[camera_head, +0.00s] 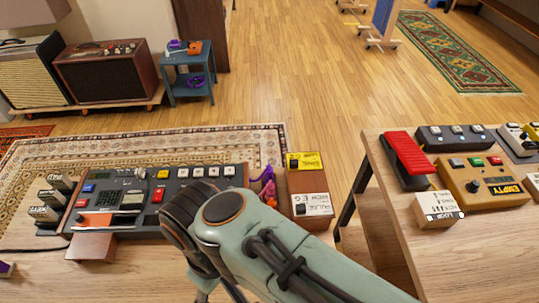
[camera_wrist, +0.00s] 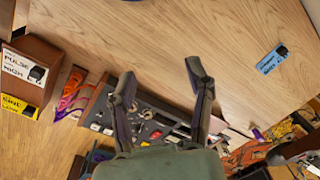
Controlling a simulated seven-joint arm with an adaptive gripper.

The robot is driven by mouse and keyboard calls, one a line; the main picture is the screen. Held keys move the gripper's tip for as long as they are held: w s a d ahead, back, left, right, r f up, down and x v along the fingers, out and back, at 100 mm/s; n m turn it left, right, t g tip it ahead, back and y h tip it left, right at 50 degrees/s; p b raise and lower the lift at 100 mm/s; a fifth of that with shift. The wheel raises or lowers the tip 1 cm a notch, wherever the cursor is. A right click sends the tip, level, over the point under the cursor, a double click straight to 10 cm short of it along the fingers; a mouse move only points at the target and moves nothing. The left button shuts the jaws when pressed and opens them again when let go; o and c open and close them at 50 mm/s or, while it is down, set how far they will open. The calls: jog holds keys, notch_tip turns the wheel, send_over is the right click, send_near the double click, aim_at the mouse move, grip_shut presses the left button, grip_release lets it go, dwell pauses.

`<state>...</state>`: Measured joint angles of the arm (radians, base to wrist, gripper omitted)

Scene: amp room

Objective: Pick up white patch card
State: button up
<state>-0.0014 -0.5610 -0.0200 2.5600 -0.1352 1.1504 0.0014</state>
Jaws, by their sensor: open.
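A white card printed "PULSE HIGH" (camera_head: 312,204) lies on a brown wooden block right of the mixer-like device in the head view. It also shows at the left edge of the wrist view (camera_wrist: 22,68), with a dark piece at its side. A second white-topped box (camera_head: 440,207) with printed words stands on the right-hand table. My gripper (camera_wrist: 163,80) is open and empty, its two fingers spread above bare wood and the device's edge. It is right of and apart from the "PULSE HIGH" card in the wrist view. In the head view my arm hides its fingertips.
A yellow card (camera_head: 304,161) lies behind the white card. Purple and orange cables (camera_head: 266,182) lie between the block and the device (camera_head: 160,188). A blue card (camera_wrist: 271,60) lies on the wood. The right table holds a red pedal (camera_head: 408,152) and several boxes.

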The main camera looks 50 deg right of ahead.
jog(key=w+d+m+t+h, duration=0.2)
jog(key=w+d+m, duration=0.85)
jog(key=m, duration=0.75)
jog(key=m+g+y, duration=0.1)
jog(key=m+g, duration=0.1)
jog(key=m, duration=0.8)
send_over(301, 207)
notch_tip(301, 207, down, 9)
jog(key=shift+f, duration=0.1)
notch_tip(301, 207, down, 6)
jog(key=shift+r, duration=0.15)
jog(key=shift+f, duration=0.35)
